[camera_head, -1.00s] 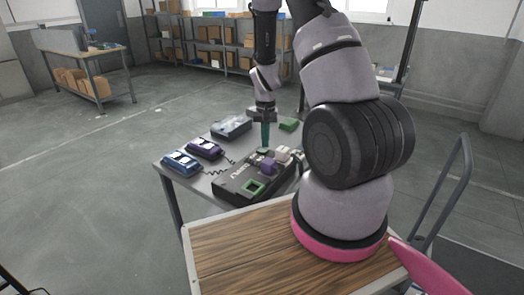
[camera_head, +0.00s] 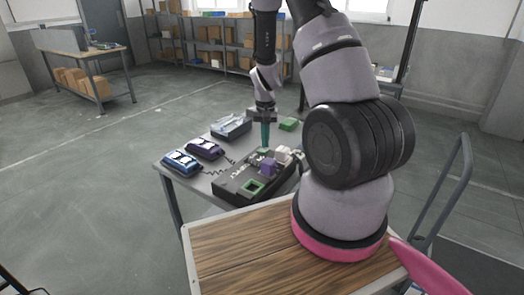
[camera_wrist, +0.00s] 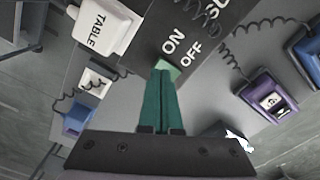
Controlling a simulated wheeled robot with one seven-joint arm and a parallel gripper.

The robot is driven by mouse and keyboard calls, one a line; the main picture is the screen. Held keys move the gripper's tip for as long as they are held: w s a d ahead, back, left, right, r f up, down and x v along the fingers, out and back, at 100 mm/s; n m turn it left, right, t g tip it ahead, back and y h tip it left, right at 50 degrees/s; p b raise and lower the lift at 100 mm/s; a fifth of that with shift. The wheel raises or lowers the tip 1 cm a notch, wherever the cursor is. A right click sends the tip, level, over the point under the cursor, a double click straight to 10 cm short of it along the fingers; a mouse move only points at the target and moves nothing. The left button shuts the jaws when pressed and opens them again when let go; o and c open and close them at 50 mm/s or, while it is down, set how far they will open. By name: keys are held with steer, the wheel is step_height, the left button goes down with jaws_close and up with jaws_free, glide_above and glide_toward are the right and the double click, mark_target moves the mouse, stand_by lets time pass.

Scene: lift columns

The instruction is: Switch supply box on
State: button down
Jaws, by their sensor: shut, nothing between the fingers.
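The supply box (camera_head: 231,191) is a long dark box with white lettering, on the grey table in the head view. My gripper (camera_head: 265,146) points down over the far part of the box.
A white plug marked TABLE (camera_wrist: 103,27) is beside the box. A purple block (camera_head: 268,168) and a green square socket (camera_head: 254,187) are on the box. Blue (camera_head: 181,164) and purple (camera_head: 205,149) devices with coiled cords stand on the left. A green block (camera_head: 289,124) lies behind.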

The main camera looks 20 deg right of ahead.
steer(key=shift+f, duration=0.95)
stand_by(0.7)
steer(key=shift+r, duration=3.55)
step_height(320, 180, up, 20)
steer(key=t+y, duration=0.1)
steer(key=t, duration=0.2)
glide_above(265, 150)
steer(key=s+a, duration=0.5)
steer(key=s+a+r+n+t+y, duration=0.1)
steer(key=s+a+r+t, duration=0.2)
steer(key=s+r, duration=1.1)
steer(key=shift+s+r+t, duration=0.15)
steer(key=shift+s+t, duration=0.45)
steer(key=shift+s, duration=0.5)
